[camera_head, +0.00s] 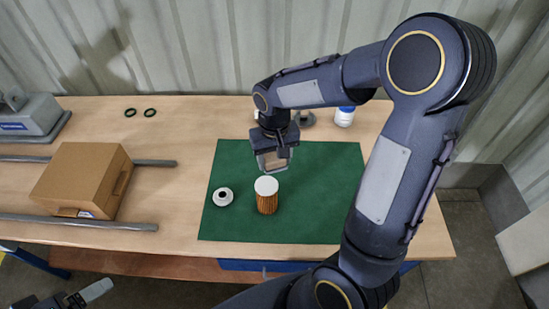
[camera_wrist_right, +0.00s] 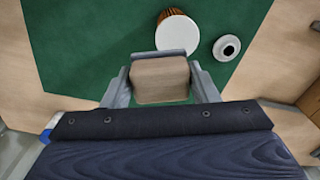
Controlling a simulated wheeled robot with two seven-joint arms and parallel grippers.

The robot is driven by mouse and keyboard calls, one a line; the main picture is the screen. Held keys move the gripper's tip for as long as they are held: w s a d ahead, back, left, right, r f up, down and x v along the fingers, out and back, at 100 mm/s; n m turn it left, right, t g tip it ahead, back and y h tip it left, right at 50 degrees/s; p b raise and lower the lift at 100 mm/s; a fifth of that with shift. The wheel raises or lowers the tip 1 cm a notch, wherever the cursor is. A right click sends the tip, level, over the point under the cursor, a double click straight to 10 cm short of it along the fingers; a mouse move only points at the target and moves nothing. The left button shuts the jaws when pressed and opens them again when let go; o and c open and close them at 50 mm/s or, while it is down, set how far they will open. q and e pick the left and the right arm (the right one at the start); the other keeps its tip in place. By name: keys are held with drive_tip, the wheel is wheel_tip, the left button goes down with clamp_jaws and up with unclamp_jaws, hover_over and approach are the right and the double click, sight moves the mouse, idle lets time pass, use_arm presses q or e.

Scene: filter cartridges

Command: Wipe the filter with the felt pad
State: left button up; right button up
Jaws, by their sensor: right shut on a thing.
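The filter (camera_head: 267,202) stands upright on the green mat, with orange-brown pleated sides and a white top. In the right wrist view its white top (camera_wrist_right: 178,32) lies just beyond the pad. My right gripper (camera_head: 272,160) is shut on the felt pad (camera_wrist_right: 160,82), a beige-grey block between its fingers. It holds the pad above and behind the filter, seemingly apart from it. My left gripper (camera_head: 90,294) shows only partly at the bottom left corner, away from the table; its jaw state is unclear.
A white ring-shaped cap (camera_head: 223,197) lies on the green mat (camera_head: 320,200) left of the filter. A cardboard box (camera_head: 80,180) sits across two grey rails at left. Two black rings (camera_head: 140,112) and a white bottle (camera_head: 344,117) are at the back. The mat's right side is clear.

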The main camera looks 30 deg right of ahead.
drive_tip(key=shift+r+p, duration=1.15)
drive_tip(key=shift+r, duration=0.35)
drive_tip(key=shift+f, duration=0.1)
